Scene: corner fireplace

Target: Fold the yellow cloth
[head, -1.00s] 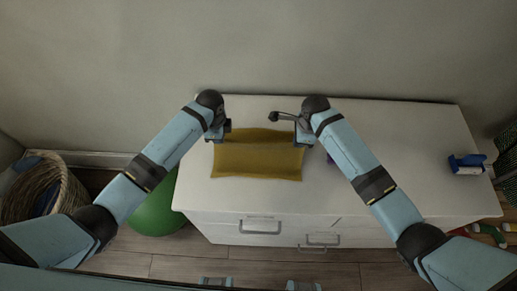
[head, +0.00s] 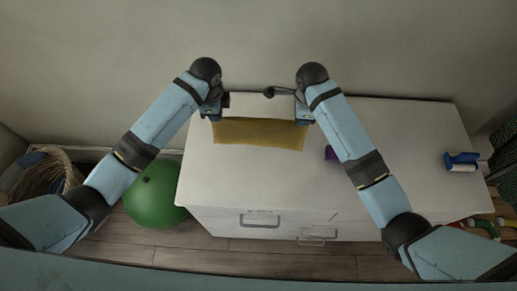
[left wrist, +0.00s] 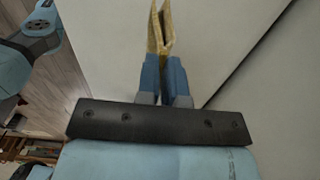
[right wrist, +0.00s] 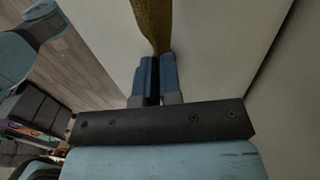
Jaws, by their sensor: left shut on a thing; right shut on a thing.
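The yellow cloth (head: 259,133) is above the white dresser top, near its back left part, and shows as a wide, short band. My left gripper (head: 212,113) is shut on the cloth's far left corner. My right gripper (head: 303,117) is shut on its far right corner. In the left wrist view the cloth (left wrist: 161,28) rises in folded layers from between the blue fingers. In the right wrist view the cloth (right wrist: 152,22) runs out from the shut fingers as a narrow strip. I cannot tell how much of the cloth touches the dresser.
The white dresser (head: 400,140) stands against the wall, and its top is mostly clear. A blue and white object (head: 462,161) lies at its right end. A small purple object (head: 330,153) is beside my right arm. A green ball (head: 155,195) and a wicker basket (head: 45,172) are at left.

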